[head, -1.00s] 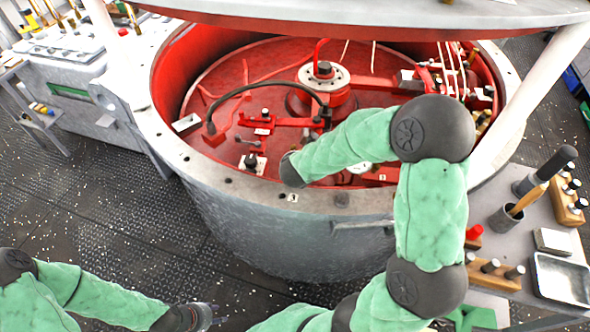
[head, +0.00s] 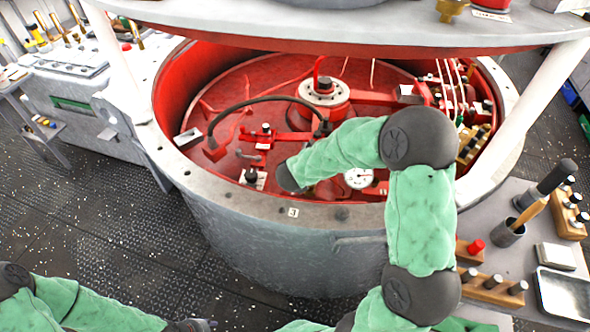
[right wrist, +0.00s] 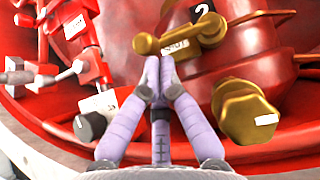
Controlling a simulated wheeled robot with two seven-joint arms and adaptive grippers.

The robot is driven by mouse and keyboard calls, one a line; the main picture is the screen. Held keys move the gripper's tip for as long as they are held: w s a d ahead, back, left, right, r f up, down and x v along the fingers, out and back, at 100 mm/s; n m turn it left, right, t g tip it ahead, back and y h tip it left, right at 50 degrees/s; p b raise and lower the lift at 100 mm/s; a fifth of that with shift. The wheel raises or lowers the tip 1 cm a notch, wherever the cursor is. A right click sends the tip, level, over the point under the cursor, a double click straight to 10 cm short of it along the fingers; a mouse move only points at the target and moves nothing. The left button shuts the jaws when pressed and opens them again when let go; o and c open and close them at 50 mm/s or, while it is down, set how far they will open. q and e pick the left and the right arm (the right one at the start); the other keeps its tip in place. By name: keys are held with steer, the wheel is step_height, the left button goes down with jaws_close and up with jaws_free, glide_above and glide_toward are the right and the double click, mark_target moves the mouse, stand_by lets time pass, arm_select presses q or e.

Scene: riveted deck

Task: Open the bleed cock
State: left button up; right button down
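A brass cock with a short bar handle (right wrist: 180,41) shows at the top of the right wrist view, by a tag marked 2 (right wrist: 201,11). A small label sits on the handle; I cannot read it surely. My right gripper (right wrist: 160,66) has its grey-purple fingers drawn together, tips just below the handle's left end. I cannot tell whether they touch it. In the head view my own right arm reaches into the red well and hides this gripper and the cock. My left gripper (head: 197,325) shows only in part at the bottom edge; its fingers are unclear.
A larger brass hex fitting (right wrist: 246,111) stands right of the fingers, a dark knob (right wrist: 90,126) left. The round grey housing's rim (head: 240,205) surrounds the red well. A white gauge (head: 358,178) lies beside my right arm. A tool bench (head: 520,260) stands at right.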

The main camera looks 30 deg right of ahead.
steer(key=shift+w+m+h, duration=0.3)
steer(key=shift+m, duration=0.2)
steer(key=shift+w+d+m+g+h+p, duration=0.35)
steer(key=shift+w+m+g+h+p, duration=0.25)
steer(key=shift+m, duration=0.4)
steer(key=shift+w+d+m+g+h+p, duration=0.3)
steer(key=shift+w+m+g+h+p, duration=0.1)
steer(key=shift+w+m+g, duration=0.5)
